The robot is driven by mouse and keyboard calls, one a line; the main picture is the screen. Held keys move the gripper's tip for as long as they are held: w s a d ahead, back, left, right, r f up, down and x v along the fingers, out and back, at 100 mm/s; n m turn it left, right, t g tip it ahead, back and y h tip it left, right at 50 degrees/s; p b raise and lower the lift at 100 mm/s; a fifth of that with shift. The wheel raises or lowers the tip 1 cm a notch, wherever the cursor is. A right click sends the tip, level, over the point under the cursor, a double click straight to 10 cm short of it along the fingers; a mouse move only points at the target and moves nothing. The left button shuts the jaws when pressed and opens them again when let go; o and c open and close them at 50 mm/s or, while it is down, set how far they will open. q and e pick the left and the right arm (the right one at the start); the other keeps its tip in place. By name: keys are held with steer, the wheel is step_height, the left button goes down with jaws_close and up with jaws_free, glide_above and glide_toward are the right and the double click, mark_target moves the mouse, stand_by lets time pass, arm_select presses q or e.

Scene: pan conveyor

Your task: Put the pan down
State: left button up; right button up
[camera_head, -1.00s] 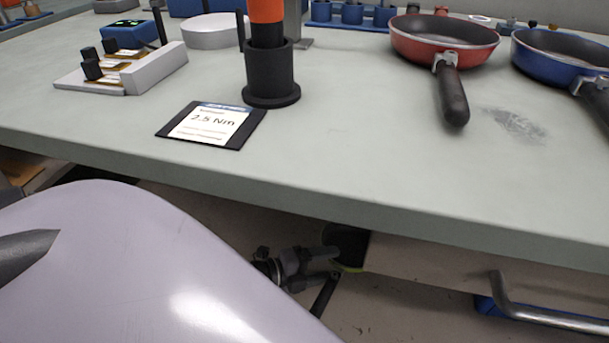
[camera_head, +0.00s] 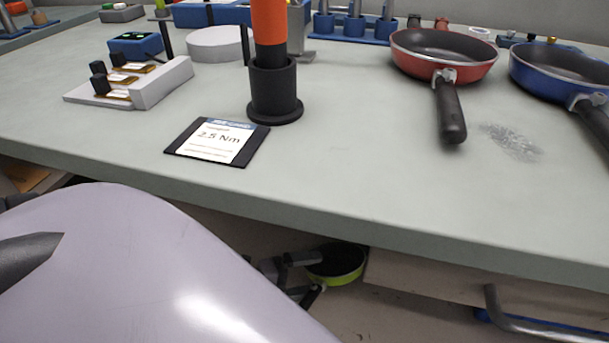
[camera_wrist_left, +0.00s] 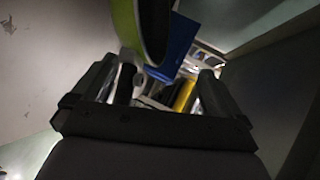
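A pan with a yellow-green outside and a dark inside (camera_head: 343,263) shows below the front edge of the table, partly hidden by the tabletop. My left gripper (camera_head: 303,277) is just left of it, also below the table edge. In the left wrist view the pan's green side (camera_wrist_left: 127,22) is at the top, past the fingertips of my left gripper (camera_wrist_left: 158,70). The two fingers stand wide apart and look open. A dark shape near the left finger may be the handle; I cannot tell. What the pan rests on is hidden. My right gripper is out of view.
On the table (camera_head: 330,190) stand a red pan (camera_head: 445,50), a blue pan (camera_head: 565,70), a black holder (camera_head: 275,95) with an orange-handled tool, and a "2.5 Nm" card (camera_head: 217,141). A bent metal bar (camera_head: 500,310) is below at right. A blue object (camera_wrist_left: 178,38) is behind the green pan.

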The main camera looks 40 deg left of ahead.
arm_select(q)
steer(key=shift+r, duration=0.1)
steer(key=p+v, duration=0.2)
steer(key=v, duration=0.5)
steer(key=shift+p, duration=0.35)
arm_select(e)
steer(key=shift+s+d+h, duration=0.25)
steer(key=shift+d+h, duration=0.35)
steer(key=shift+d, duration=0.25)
arm_select(q)
steer(key=shift+s, duration=0.1)
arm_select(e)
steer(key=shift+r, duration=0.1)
